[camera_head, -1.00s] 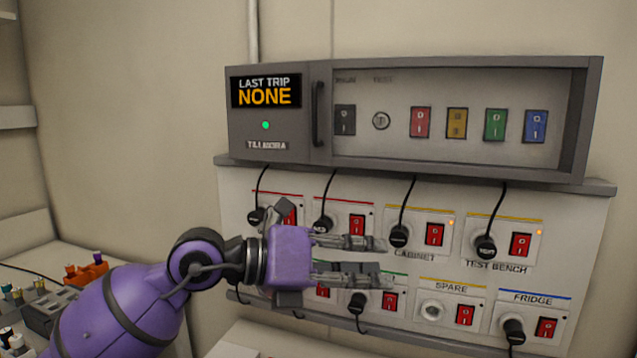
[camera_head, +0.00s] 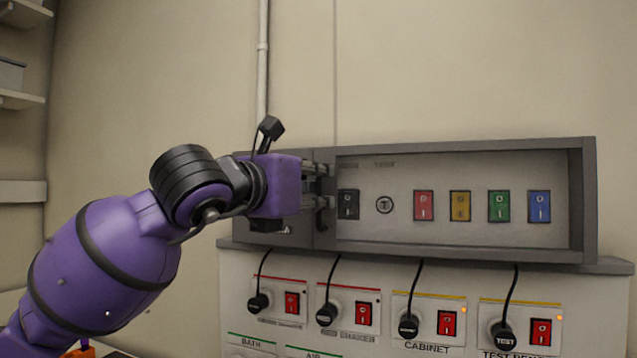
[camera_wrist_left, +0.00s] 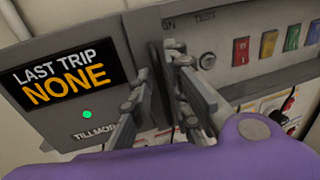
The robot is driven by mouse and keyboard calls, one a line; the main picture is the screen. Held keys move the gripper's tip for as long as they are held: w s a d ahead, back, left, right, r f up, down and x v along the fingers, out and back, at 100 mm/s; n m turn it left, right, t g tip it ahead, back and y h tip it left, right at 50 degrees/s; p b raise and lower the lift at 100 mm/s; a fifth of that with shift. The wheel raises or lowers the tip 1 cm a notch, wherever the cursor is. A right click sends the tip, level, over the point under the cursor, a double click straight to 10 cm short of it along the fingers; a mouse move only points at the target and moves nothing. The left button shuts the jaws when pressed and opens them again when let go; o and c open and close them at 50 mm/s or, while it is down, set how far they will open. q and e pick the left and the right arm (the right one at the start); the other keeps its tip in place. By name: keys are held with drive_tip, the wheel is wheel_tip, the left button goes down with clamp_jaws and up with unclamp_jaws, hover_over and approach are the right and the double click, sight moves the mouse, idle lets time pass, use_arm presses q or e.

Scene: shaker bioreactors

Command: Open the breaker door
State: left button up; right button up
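The breaker door (camera_head: 460,250), a grey frame around a clear pane, is closed on the wall-mounted breaker box. My left gripper (camera_head: 320,187) is at the door's left edge, its fingers pointing right and set one above the other. They cover most of the dark upright door handle in the head view. In the left wrist view, the handle (camera_wrist_left: 158,72) shows between the two spread fingers of the left gripper (camera_wrist_left: 168,88). I cannot tell whether either finger touches it. My right gripper is not in view.
Behind the pane are a row of coloured switches (camera_head: 460,205) and a round key switch (camera_head: 384,205). The box's display (camera_wrist_left: 62,77) reads LAST TRIP NONE, above a green light (camera_wrist_left: 87,114). Below, a socket panel (camera_head: 235,300) has plugged cables and red switches. Wall above is clear.

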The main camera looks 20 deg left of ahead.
use_arm(q)
drive_tip(key=shift+w+d, duration=0.15)
drive_tip(key=shift+w, duration=0.4)
clamp_jaws()
drive_tip(key=shift+s+f, duration=0.1)
drive_tip(key=shift+s, duration=0.05)
